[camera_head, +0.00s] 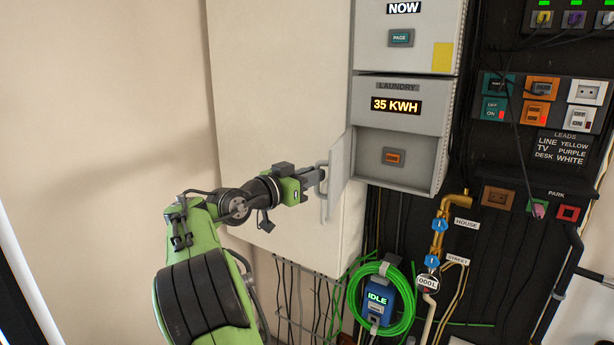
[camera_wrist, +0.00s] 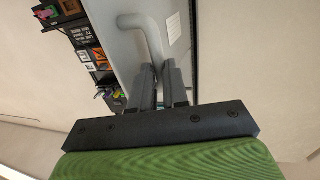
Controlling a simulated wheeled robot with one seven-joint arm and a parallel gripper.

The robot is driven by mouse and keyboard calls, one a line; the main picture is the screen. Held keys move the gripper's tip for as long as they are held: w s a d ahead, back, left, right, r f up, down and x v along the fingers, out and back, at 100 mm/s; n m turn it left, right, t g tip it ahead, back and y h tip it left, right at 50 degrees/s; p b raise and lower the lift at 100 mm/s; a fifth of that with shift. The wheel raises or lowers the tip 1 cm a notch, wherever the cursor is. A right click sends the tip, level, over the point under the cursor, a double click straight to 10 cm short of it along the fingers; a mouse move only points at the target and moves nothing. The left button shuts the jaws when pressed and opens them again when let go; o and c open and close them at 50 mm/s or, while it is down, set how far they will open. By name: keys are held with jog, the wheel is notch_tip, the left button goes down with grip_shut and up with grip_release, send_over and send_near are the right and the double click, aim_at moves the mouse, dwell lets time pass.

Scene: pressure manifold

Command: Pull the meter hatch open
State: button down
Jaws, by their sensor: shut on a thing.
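The meter hatch (camera_head: 340,169) is a light grey door on the laundry meter box (camera_head: 427,150). It is swung open to the left, and an orange-brown button (camera_head: 394,157) shows in the recess behind it. The hatch handle (camera_head: 323,190) is a grey bar on the door's face, and it also shows in the wrist view (camera_wrist: 150,38). My gripper (camera_head: 318,175) is at the handle, shut on it. In the wrist view the two dark fingers (camera_wrist: 161,85) close around the handle's bar; their exact contact is partly hidden.
A tall pale cabinet panel (camera_head: 280,90) stands behind my arm. Below the meter box are a green hose coil (camera_head: 353,300), a blue IDLE unit (camera_head: 378,303) and brass piping (camera_head: 439,230). A switch panel (camera_head: 540,100) with hanging leads is at right. Free room lies to the left.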

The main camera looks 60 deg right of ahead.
jog(key=shift+d+r, duration=0.1)
jog(key=shift+d, duration=0.05)
jog(key=shift+s, duration=0.1)
jog(key=c, duration=1.5)
grip_release()
jog(key=o, duration=0.4)
jog(key=shift+d+f, duration=0.3)
jog(key=shift+d, duration=0.5)
jog(key=b+v, duration=0.1)
jog(key=v, duration=1.5)
jog(key=shift+a+r, duration=0.1)
jog(key=shift+a, duration=0.1)
